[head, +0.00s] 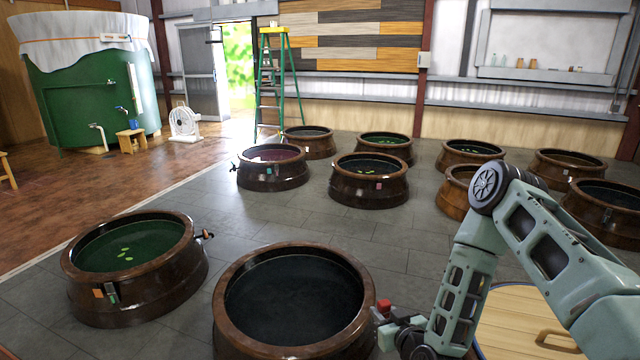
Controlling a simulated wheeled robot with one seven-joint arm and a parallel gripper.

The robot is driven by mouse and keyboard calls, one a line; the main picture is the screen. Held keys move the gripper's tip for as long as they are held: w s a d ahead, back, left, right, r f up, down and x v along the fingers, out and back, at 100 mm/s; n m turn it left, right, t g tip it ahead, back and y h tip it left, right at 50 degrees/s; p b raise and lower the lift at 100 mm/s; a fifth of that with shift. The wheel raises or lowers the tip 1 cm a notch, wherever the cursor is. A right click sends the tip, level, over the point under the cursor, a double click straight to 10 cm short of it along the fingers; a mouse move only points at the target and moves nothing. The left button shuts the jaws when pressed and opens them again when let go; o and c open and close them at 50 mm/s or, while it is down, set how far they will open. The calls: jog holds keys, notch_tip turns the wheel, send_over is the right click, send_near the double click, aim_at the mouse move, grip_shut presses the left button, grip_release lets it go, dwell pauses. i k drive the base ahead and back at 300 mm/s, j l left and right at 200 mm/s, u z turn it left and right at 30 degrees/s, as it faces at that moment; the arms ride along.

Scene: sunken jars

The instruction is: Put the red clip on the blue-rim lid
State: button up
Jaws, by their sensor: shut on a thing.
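The red clip (384,306) shows as a small red block at the right rim of the near dark-water jar. My gripper (386,318) is beside that rim, low in the picture, and is shut on the red clip. Part of the clip is hidden by the fingers. A round wooden lid (500,320) with a wooden handle lies at the lower right, partly behind my arm and cut off by the picture's edge.
The near dark-water jar (229,308) stands just left of my gripper. A green-water jar (85,290) with clips on its side stands further left. Several more open jars stand behind, with a stepladder (270,85) and a green vat (85,90). Grey floor between them is clear.

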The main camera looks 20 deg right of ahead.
aim_at(501, 337)
jog(key=i+z, duration=0.25)
jog(key=z, duration=0.2)
jog(key=i+j+z, duration=0.15)
jog(key=z, duration=0.3)
jog(key=i+j+z, duration=0.25)
jog(key=z, duration=0.15)
jog(key=i+j+z, duration=0.15)
jog(key=i+z, duration=0.2)
jog(key=i+j+z, duration=0.3)
jog(key=i+l, duration=0.05)
jog(key=l, duration=0.05)
